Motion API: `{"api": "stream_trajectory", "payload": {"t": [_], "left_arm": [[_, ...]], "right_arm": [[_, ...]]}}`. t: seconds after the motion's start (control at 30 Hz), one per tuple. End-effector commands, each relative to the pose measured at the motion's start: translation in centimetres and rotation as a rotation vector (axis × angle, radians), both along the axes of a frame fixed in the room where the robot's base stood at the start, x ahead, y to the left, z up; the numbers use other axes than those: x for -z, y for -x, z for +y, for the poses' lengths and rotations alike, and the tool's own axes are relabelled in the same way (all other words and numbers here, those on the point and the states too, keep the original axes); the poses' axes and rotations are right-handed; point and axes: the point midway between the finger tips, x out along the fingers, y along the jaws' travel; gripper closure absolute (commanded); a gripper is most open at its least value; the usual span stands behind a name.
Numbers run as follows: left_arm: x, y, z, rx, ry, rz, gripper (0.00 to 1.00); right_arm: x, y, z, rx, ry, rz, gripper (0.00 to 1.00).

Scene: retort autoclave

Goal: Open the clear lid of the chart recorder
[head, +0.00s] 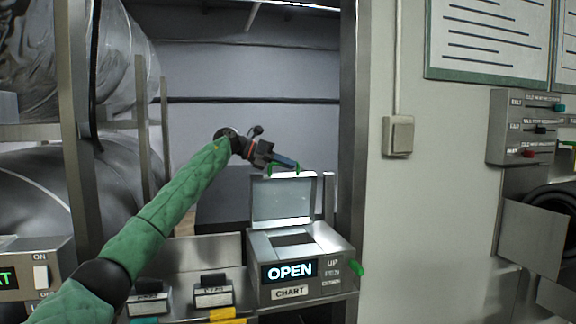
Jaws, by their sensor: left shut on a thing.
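The chart recorder (262,250) is a grey metal box on a ledge at bottom centre, with a lit "OPEN" display and a "CHART" label on its front. Its clear lid (283,201) stands raised, close to upright, at the back of the box. A dark opening shows in the top of the box. My left gripper (284,169) is at the top edge of the lid, with its green-tipped fingers shut on that edge. My green-sleeved left arm reaches in from the lower left. My right gripper is not in view.
A green handle (356,268) sticks out at the recorder's right side. Two small labelled blocks (213,291) stand on the ledge to its left. A metal post (354,120) rises close behind the recorder. A switch box (519,127) is on the right wall.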

Motion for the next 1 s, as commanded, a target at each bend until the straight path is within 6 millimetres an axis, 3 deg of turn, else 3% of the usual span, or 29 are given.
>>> {"api": "stream_trajectory", "payload": {"t": [0.73, 0.77, 0.83, 1.0], "left_arm": [[0.39, -0.9, 0.22, 0.001, 0.023, 0.082, 1.0], [0.39, -0.89, 0.21, 0.001, 0.023, 0.083, 0.83], [0.37, -0.89, 0.21, 0.001, 0.023, 0.082, 0.7], [0.25, -0.89, 0.23, 0.001, 0.024, 0.081, 0.67]], "right_arm": [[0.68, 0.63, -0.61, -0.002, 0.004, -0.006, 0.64], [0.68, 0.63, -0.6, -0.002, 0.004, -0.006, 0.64], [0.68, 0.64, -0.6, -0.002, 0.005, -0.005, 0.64], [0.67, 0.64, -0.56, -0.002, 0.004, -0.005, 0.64]]}}
